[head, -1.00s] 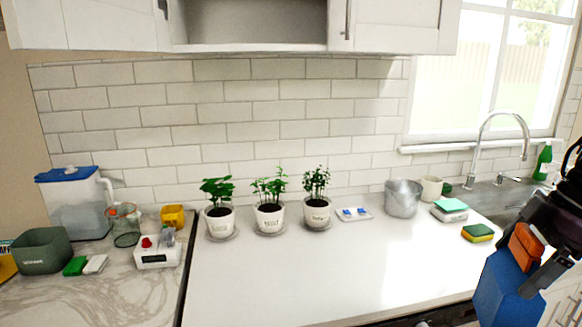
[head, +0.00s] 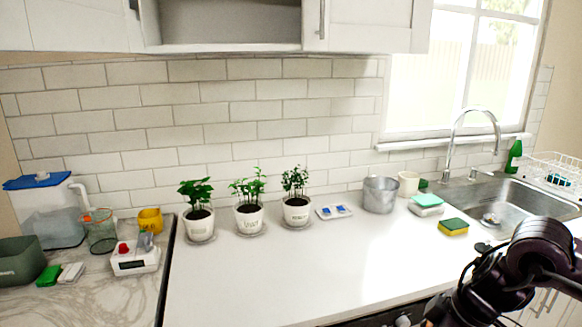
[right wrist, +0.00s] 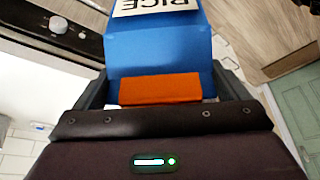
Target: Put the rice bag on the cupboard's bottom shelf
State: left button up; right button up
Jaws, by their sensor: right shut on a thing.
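The rice bag (right wrist: 160,45) is blue with a white label reading RICE and an orange block-like part near my palm. It shows in the right wrist view between the two fingers of my right gripper (right wrist: 160,82), which is shut on it. In the head view my right arm is at the lower right, and the bag is out of frame. The wall cupboard (head: 222,28) is at the top of the head view, with one open grey compartment; its upper part is cut off. My left gripper is not in view.
Potted plants (head: 248,217) stand along the back of the white counter (head: 300,270). A metal pot (head: 380,195), a sponge (head: 453,227) and the sink (head: 500,205) are to the right. A scale-like device (head: 135,259) and containers are at the left. The counter's front middle is clear.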

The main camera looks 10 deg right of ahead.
jog(key=w+a+f+m+h, duration=0.1)
jog(key=a+m, duration=0.2)
jog(key=a, duration=1)
jog(key=shift+f+m+t, duration=0.15)
jog(key=shift+m+t, duration=0.15)
jog(key=shift+t, duration=0.1)
